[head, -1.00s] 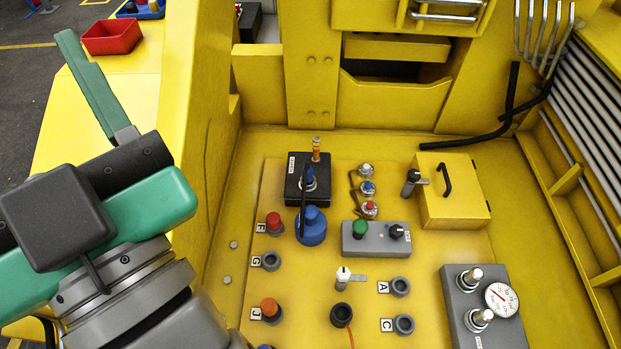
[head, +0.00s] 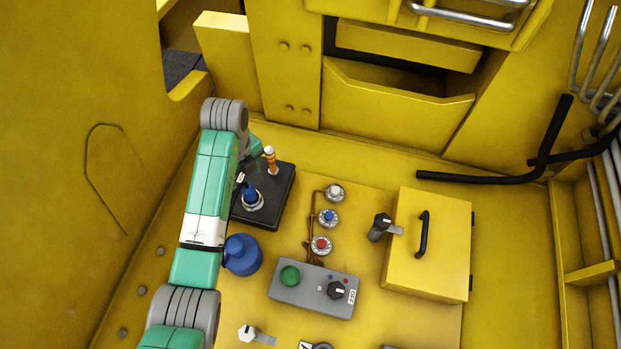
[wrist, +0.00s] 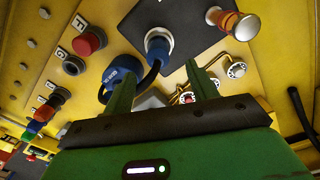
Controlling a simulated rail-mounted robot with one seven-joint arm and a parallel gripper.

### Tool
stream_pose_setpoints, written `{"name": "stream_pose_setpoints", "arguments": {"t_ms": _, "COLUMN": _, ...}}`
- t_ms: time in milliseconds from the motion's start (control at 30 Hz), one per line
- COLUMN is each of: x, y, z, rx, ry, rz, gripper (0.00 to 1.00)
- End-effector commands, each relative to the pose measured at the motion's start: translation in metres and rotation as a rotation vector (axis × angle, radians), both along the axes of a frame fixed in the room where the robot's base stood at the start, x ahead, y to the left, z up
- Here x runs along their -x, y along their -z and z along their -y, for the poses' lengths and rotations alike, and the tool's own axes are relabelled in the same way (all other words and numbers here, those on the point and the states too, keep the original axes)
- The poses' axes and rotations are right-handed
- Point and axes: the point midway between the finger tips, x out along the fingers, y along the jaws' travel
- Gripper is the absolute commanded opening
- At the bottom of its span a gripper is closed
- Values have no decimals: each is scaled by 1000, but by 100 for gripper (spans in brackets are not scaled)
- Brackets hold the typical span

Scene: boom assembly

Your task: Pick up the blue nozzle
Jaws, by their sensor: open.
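My gripper (wrist: 162,88) is open and empty in the wrist view, its two green fingers apart above the panel. Beyond the fingertips, a blue plug-like piece (wrist: 157,46) sits in a silver collar with a black cable on it. It also shows in the head view (head: 252,195), on a black box. A larger blue cylinder (wrist: 121,79) stands beside it, partly behind the left finger; the head view also shows it (head: 243,255). I cannot tell which is the nozzle.
An orange-banded lever (head: 270,160) rises from the black box (head: 277,202) close to my arm. A grey switch box (head: 315,292), a yellow lidded box (head: 428,245) and several round connectors (head: 328,218) stand to the right. Yellow walls enclose the panel.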

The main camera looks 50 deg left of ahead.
Motion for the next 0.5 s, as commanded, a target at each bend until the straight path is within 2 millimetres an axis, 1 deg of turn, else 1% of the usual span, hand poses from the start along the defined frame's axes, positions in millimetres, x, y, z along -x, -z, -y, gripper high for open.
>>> {"name": "stream_pose_setpoints", "arguments": {"t_ms": 133, "x": 1, "y": 4, "z": 0, "rx": 2, "ry": 3, "rz": -3, "gripper": 58}}
{"name": "stream_pose_setpoints", "arguments": {"t_ms": 300, "x": 0, "y": 24, "z": 1, "rx": 2, "ry": 3, "rz": -2, "gripper": 58}}
{"name": "stream_pose_setpoints", "arguments": {"t_ms": 433, "x": 0, "y": 31, "z": 1, "rx": 2, "ry": 3, "rz": -1, "gripper": 58}}
{"name": "stream_pose_setpoints", "arguments": {"t_ms": 500, "x": 0, "y": 42, "z": 2, "rx": 3, "ry": 2, "rz": -3, "gripper": 58}}
